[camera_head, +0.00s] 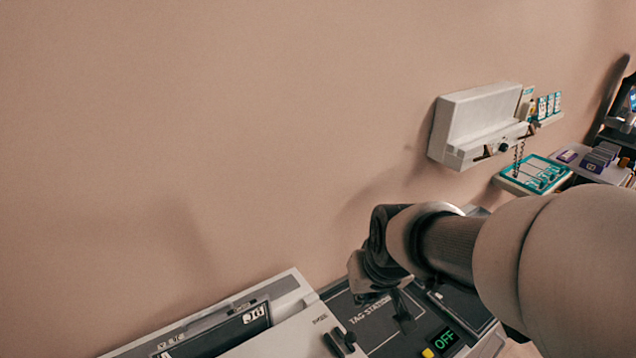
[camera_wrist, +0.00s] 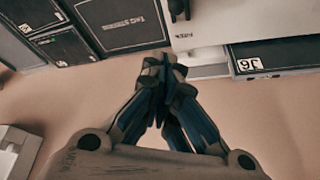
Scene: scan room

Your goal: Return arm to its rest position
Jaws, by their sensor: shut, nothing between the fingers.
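My gripper (camera_head: 404,308) is at the end of my arm, which reaches in from the lower right of the head view. It hangs over the dark tag station panel (camera_head: 382,338) in that view. In the wrist view my gripper (camera_wrist: 165,72) has its fingertips together, with nothing seen between them. In the head view the arm partly hides the panel's right side. I cannot tell how far the fingers are above the panel.
A light grey machine (camera_head: 285,335) with a dark knob stands left of the panel. A green "OFF" display (camera_head: 445,340) glows beside a yellow button. A white wall unit (camera_head: 480,125) and a teal-edged board (camera_head: 537,174) are at right. The wall at upper left is bare.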

